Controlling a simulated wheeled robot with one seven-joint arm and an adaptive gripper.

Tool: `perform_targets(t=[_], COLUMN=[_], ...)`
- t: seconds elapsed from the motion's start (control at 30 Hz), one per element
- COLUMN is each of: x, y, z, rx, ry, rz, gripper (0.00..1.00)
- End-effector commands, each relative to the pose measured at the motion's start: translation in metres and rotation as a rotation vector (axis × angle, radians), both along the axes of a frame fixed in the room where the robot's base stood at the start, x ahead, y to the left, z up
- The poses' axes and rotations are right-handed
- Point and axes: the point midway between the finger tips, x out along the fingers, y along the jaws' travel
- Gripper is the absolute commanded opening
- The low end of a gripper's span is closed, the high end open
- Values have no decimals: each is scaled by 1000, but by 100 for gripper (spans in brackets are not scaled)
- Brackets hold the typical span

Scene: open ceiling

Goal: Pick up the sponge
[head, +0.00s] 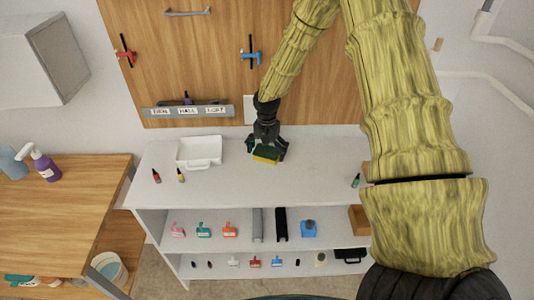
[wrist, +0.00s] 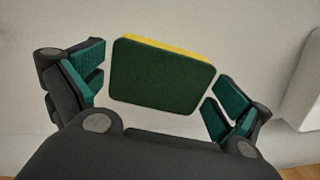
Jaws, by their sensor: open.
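The sponge (wrist: 162,75) is a block with a dark green face and a yellow edge. In the wrist view it lies between the two fingers of my gripper (wrist: 155,92), with gaps showing on both sides. In the head view the sponge (head: 266,156) shows as a yellow and green patch on the white shelf top, right under my gripper (head: 266,150). My gripper is open around it, pointing down. The fingers partly hide the sponge in the head view.
A white tray (head: 199,152) stands left of the gripper on the white shelf unit (head: 310,180). Small bottles stand at the front left (head: 156,176) and right (head: 356,181). A wooden board (head: 220,70) rises behind. The shelf top between gripper and right bottle is clear.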

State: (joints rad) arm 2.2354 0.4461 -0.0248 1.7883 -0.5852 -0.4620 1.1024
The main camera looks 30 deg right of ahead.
Motion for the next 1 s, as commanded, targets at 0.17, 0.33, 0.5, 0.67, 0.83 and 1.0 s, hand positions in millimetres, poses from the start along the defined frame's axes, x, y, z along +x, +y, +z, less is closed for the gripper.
perform_targets(t=[0.17,0.33,0.5,0.67,0.83,1.0], x=[0,0,0,0,0,1], y=[0,0,0,0,0,0], z=[0,0,0,0,4,16], rx=[0,0,0,0,0,0], ry=[0,0,0,0,0,-1], rz=[0,0,0,0,1,0], gripper=[91,76,74,74,74,74])
